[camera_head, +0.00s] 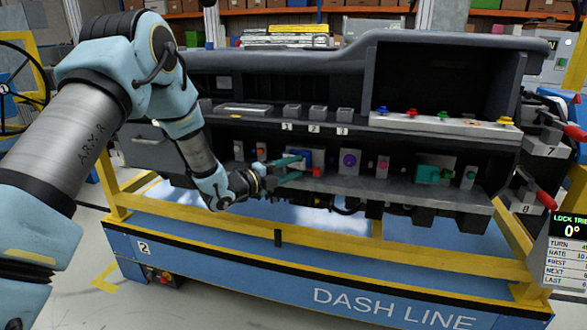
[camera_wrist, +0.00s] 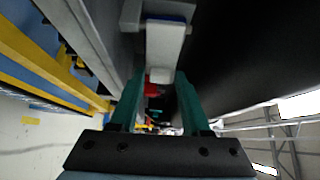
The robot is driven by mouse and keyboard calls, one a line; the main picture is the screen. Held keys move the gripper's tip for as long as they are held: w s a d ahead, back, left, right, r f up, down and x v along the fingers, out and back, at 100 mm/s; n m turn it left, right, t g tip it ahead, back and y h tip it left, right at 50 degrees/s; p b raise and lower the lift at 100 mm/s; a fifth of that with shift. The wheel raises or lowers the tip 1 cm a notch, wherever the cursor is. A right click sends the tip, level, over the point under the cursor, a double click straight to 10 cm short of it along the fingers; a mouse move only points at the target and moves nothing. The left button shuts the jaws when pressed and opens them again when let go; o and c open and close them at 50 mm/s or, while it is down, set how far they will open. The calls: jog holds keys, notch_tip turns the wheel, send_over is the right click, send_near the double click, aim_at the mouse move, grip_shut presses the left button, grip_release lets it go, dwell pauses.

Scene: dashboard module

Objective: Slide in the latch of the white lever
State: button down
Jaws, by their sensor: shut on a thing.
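The white lever (camera_wrist: 166,48) shows in the wrist view as a pale block with a blue strip on top. Its near end lies between the fingertips of my gripper (camera_wrist: 160,77). The green fingers are shut on it. A red piece (camera_wrist: 152,89) shows just below the lever's end; I cannot tell if it is the latch. In the head view my gripper (camera_head: 302,166) reaches from the left to a blue connector (camera_head: 305,155) on the lower shelf. A red part (camera_head: 317,172) sits by the fingertips. The fingers hide much of the lever there.
To the right on the shelf (camera_head: 400,192) stand a purple round knob (camera_head: 348,161) and a green connector (camera_head: 427,173). The upper ledge overhangs the shelf and carries several coloured knobs. A yellow rail (camera_head: 330,245) runs in front, below. The floor at left is clear.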

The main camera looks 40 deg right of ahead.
jog(key=shift+s+d+f+n+t+b, duration=0.2)
jog(key=shift+n+t+b, duration=0.3)
jog(key=shift+b, duration=0.4)
jog(key=shift+d+f+n+t+b, duration=0.1)
jog(key=shift+d+n+t+b, duration=0.2)
jog(key=shift+t+b, duration=0.5)
jog(key=shift+w+d+r+n+t+b, duration=0.1)
jog(key=shift+d+r+n+t+b, duration=0.15)
jog(key=shift+n+t+b, duration=0.6)
jog(key=c, duration=0.6)
grip_release()
jog(key=s+a+b, duration=0.2)
jog(key=a, duration=0.8)
jog(key=shift+a, duration=0.35)
